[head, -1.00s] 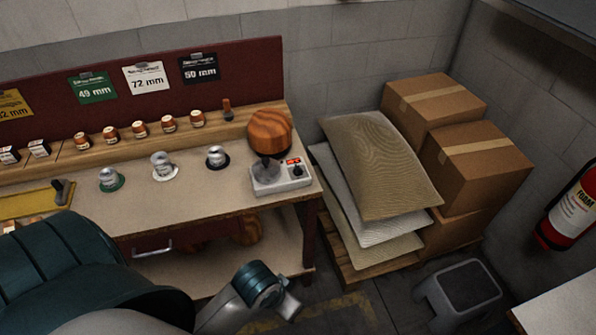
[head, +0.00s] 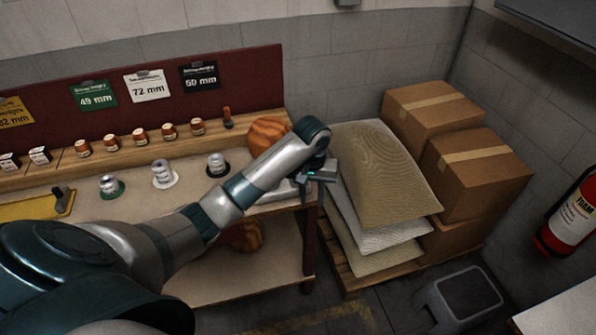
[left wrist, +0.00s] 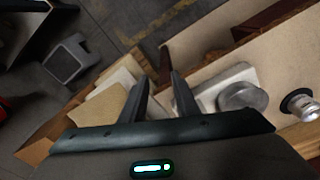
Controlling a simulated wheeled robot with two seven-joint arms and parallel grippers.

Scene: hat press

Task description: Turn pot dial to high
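A white control box (head: 278,190) sits at the right end of the workbench, mostly hidden behind my left arm in the head view. In the left wrist view the white box (left wrist: 215,85) lies right of the fingers, with a grey round pot-like piece (left wrist: 243,97) on it. The dial cannot be made out now. My left gripper (head: 322,174) is above the bench's right end, beside the box. Its two fingers (left wrist: 160,77) are apart and nothing shows between them. My right gripper is not in view.
An orange wooden hat block (head: 268,133) stands behind the box. Several small metal pieces (head: 163,173) stand on the bench (head: 130,215). Stacked sacks (head: 385,170) and cardboard boxes (head: 432,108) are to the right. A step stool (head: 465,298) stands on the floor.

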